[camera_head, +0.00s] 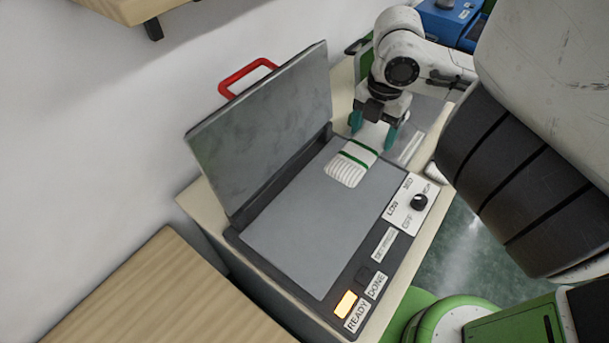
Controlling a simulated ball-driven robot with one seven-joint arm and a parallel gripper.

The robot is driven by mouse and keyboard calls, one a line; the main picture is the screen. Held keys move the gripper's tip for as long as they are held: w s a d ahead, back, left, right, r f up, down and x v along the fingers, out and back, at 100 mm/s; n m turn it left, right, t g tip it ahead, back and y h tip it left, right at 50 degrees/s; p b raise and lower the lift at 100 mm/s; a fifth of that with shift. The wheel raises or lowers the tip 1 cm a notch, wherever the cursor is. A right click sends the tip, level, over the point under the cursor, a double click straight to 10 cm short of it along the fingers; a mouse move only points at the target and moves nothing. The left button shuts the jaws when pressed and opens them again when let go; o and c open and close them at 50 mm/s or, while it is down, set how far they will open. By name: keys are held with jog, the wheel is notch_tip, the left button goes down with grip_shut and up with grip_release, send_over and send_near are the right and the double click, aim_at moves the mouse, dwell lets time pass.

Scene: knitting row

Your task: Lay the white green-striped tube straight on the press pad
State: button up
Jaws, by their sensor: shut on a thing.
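The white green-striped tube (346,173) is at the far end of the grey press pad (310,228), with its ribbed end toward the near side. My gripper (373,133) is shut on the tube's far part, with one teal finger on each side. The tube overlaps the pad's far end in this view. Whether it touches the pad or hangs just above it, I cannot tell. The tube's far end is partly hidden by my gripper. The press lid (265,125) with its red handle (246,74) stands open on the left.
A control strip with a black knob (419,202) and a lit orange lamp (346,304) runs along the pad's right side. The near part of the pad is clear. A wooden surface (165,295) is at the lower left, and a blue machine (447,20) is at the back.

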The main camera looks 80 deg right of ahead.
jog(key=p, duration=0.2)
send_near(312, 191)
jog(key=s+d+r, duration=0.2)
jog(key=s+r, duration=0.1)
jog(key=s, duration=0.1)
jog(key=w+f, duration=0.1)
jog(key=w+a+f, duration=0.1)
jog(key=f, duration=0.1)
jog(key=f+p, duration=0.1)
jog(key=shift+w+a+f, duration=0.15)
jog(key=shift+w+f, duration=0.05)
jog(key=shift+w, duration=0.2)
jog(key=shift+w+a+f, duration=0.15)
jog(key=shift+w+f, duration=0.2)
jog(key=shift+f, duration=0.15)
jog(key=f, duration=0.3)
jog(key=shift+w+a, duration=0.2)
jog(key=shift+w, duration=0.05)
jog(key=shift+f, duration=0.4)
jog(key=shift+f, duration=0.1)
jog(key=shift+f, duration=0.15)
jog(key=o, duration=1)
